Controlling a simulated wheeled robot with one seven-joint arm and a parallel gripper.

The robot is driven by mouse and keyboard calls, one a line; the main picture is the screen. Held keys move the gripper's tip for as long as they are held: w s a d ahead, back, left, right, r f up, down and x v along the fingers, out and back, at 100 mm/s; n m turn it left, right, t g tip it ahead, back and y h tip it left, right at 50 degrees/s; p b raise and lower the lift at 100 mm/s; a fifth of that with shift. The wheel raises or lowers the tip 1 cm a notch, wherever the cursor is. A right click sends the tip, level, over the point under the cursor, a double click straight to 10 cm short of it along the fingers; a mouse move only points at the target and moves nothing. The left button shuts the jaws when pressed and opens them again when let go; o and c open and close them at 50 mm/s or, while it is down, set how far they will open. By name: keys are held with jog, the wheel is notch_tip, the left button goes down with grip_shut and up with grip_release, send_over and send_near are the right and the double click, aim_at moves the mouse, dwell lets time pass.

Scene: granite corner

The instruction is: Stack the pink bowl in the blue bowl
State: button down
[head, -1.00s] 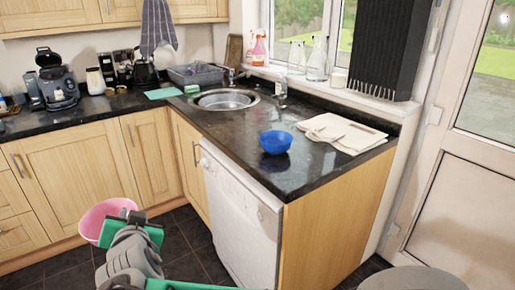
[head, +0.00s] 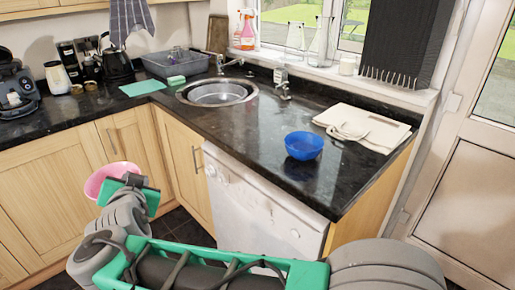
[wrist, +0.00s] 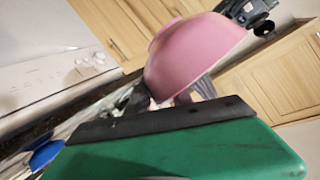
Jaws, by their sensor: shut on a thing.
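The pink bowl (head: 108,178) is at the lower left of the head view, held off the counter in front of the cabinet doors. It shows large and tilted in the wrist view (wrist: 190,55). My gripper (wrist: 180,97) is shut on the pink bowl; its fingers meet the bowl's lower side in the wrist view. In the head view my wrist hides part of the bowl and the fingertips. The blue bowl (head: 303,146) stands upright and looks empty on the dark counter, apart from my gripper. A blue patch at the left edge of the wrist view may be the blue bowl.
A folded cream cloth (head: 362,127) lies right of the blue bowl. The sink (head: 217,93) is behind it to the left. The white dishwasher front (head: 255,205) and the counter edge lie between my arm and the counter top. Bare counter surrounds the blue bowl.

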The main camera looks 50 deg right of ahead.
jog(key=s+d+r+m+g+h+p, duration=0.1)
jog(key=s+d+r+m+g+h, duration=0.15)
jog(key=d, duration=0.45)
jog(key=s+d+r+m+g+h+p, duration=0.1)
jog(key=s+d+r+m+g, duration=0.2)
jog(key=d, duration=0.4)
jog(key=s+d+r+m+g+h+p, duration=0.1)
jog(key=s+d+r+h, duration=0.15)
jog(key=s+d, duration=0.35)
jog(key=s+d+r+m+g+p, duration=0.2)
jog(key=s+d+r+m+g, duration=0.15)
jog(key=s+d, duration=0.4)
jog(key=s+d+r+m+g+p, duration=0.1)
jog(key=s+d+r+m+g, duration=0.3)
jog(key=s, duration=0.7)
jog(key=shift+g, duration=0.3)
jog(key=w+d+f+p, duration=0.1)
jog(key=w+d+f, duration=0.1)
jog(key=d+f, duration=0.2)
jog(key=w+d+f+p, duration=0.1)
jog(key=w+d+f, duration=0.1)
jog(key=d+f, duration=0.3)
jog(key=w+d+f+p, duration=0.1)
jog(key=w+d+f, duration=0.1)
jog(key=d+f, duration=0.3)
jog(key=shift+d+f+p, duration=0.1)
jog(key=shift+d+p, duration=0.05)
jog(key=shift+p, duration=0.15)
jog(key=shift+f+b, duration=0.3)
jog(key=shift+b, duration=0.2)
